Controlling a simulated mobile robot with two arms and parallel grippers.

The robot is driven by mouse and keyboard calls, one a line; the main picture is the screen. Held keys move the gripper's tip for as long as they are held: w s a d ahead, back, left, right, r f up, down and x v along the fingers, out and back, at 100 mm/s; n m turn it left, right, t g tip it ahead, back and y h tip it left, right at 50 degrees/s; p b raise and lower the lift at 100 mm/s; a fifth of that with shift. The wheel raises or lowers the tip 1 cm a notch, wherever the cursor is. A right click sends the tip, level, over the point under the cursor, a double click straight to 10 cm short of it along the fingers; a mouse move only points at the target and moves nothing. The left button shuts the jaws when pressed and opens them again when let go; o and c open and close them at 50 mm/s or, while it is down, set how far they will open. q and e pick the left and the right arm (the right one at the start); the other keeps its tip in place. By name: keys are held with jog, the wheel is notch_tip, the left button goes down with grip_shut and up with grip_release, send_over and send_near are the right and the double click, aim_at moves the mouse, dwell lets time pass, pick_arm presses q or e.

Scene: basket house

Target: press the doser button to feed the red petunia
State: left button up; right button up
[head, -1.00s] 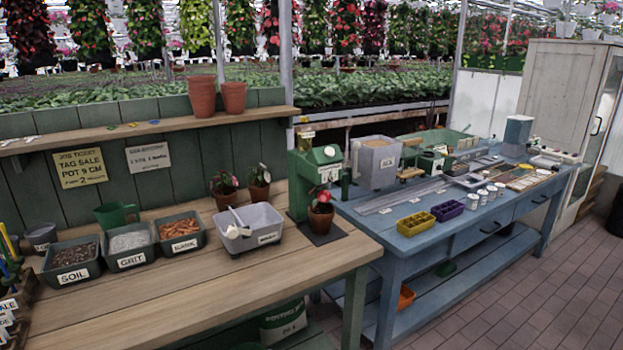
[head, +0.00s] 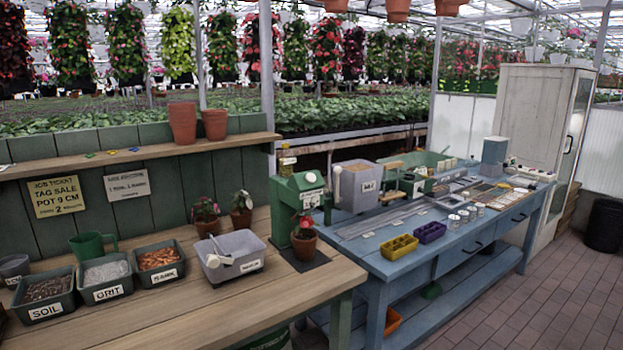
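The green doser (head: 288,210) stands at the right end of the wooden bench, with a white label on its front. A potted plant with red bloom, seemingly the red petunia (head: 304,241), sits on the dark mat (head: 303,258) under the doser's head. Its terracotta pot stands upright. Two more small potted plants (head: 206,217) (head: 241,212) stand left of the doser. Neither of my grippers is in view.
A grey tub with a scoop (head: 232,254) stands left of the doser. Bins of soil (head: 46,290), grit (head: 105,278) and bark-like pieces (head: 159,260) line the bench. A blue table (head: 400,268) with trays adjoins on the right. The bench front (head: 200,310) is clear.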

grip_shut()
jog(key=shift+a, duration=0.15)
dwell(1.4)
